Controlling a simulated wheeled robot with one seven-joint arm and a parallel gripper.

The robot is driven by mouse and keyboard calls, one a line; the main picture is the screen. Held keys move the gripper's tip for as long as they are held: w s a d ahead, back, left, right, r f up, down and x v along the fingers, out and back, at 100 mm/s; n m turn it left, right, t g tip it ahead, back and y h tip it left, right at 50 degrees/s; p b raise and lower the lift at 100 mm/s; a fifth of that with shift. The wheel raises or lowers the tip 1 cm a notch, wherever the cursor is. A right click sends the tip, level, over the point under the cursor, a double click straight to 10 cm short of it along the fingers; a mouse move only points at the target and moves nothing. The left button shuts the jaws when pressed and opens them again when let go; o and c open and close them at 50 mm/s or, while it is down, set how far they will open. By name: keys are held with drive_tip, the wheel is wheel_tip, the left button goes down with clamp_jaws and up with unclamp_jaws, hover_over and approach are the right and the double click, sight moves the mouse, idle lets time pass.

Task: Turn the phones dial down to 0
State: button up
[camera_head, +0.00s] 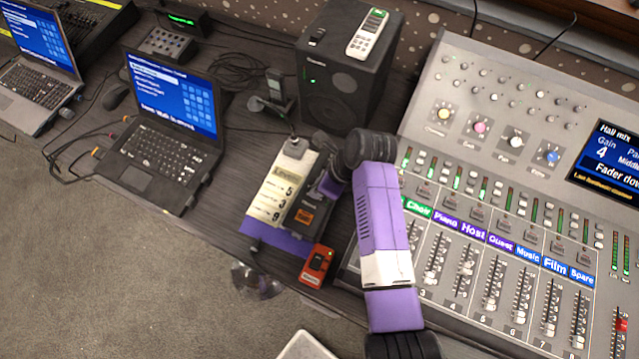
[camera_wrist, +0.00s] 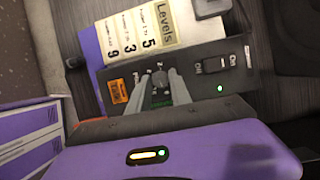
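The small black box with the phones dial (camera_wrist: 160,78) lies under my gripper in the wrist view. The dial is a small dark round knob with marks around it, too small to read its setting. My gripper (camera_wrist: 161,74) has one finger on each side of the knob. I cannot tell whether the fingers press on it. In the head view, the black box (camera_head: 304,214) lies left of the mixing desk, partly hidden by my arm, and the dial is hidden there. In the wrist view, an On/Off switch (camera_wrist: 212,65) and a green light show on the box.
A cream "Levels" card (camera_wrist: 140,30) listing 5, 3 and 9 lies beside the box. A red-orange device (camera_head: 317,266) is near the table edge. A speaker (camera_head: 345,75) stands behind, the mixing desk (camera_head: 447,85) at right, laptops (camera_head: 165,140) at left.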

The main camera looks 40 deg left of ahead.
clamp_jaws()
drive_tip(key=shift+n, duration=0.3)
